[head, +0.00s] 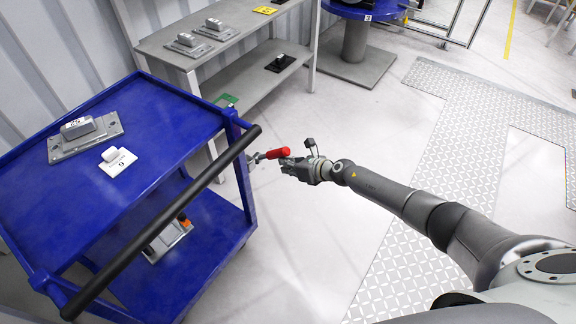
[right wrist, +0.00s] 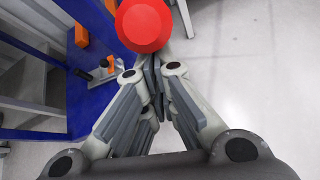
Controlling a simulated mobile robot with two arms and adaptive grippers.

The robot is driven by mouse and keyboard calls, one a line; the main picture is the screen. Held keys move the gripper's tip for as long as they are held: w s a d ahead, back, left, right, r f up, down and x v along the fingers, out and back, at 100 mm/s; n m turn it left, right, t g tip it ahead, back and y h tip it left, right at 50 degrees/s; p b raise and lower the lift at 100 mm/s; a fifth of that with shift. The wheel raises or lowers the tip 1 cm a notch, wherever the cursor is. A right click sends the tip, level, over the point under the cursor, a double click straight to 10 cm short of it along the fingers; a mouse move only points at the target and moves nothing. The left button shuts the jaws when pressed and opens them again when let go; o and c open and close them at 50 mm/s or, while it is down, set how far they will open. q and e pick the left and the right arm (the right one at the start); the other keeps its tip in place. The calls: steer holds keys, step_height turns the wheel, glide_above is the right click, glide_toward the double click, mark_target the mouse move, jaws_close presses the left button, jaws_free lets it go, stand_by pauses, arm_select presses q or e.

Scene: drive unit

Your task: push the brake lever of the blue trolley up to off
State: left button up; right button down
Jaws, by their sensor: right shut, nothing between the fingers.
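The blue trolley (head: 150,125) stands at the left in the head view, with a black push handle along its near side. Its brake lever has a red grip (head: 277,153) that sticks out to the right from the trolley's corner post. In the right wrist view the red grip (right wrist: 144,25) shows end-on at the top, just beyond my fingertips. My right gripper (head: 288,165) is shut and empty, just below and beside the red grip; it also shows in the right wrist view (right wrist: 152,72). I cannot tell whether it touches the grip. My left gripper is not in view.
A grey part (head: 85,135) and a white block (head: 117,160) lie on the trolley's top. A grey shelf bench (head: 215,50) stands behind it. A round blue table (head: 355,12) is at the back. The floor right of the trolley is clear.

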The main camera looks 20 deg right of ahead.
mark_target(278, 153)
steer(key=shift+w+a+r+p, duration=0.15)
steer(key=shift+w+r+p, duration=0.05)
steer(key=shift+r+p, duration=0.2)
steer(key=shift+w+a+r+p, duration=0.15)
steer(key=shift+r+p, duration=0.1)
steer(key=shift+r, duration=0.3)
steer(key=shift+w+a+r+p, duration=0.1)
steer(key=shift+w+r+p, duration=0.1)
steer(key=shift+r+p, duration=0.2)
steer(key=shift+w+a+r+p, duration=0.6)
steer(key=shift+w+r, duration=0.15)
steer(key=shift+r, duration=0.2)
steer(key=shift+w+r, duration=0.1)
steer(key=shift+r, duration=0.1)
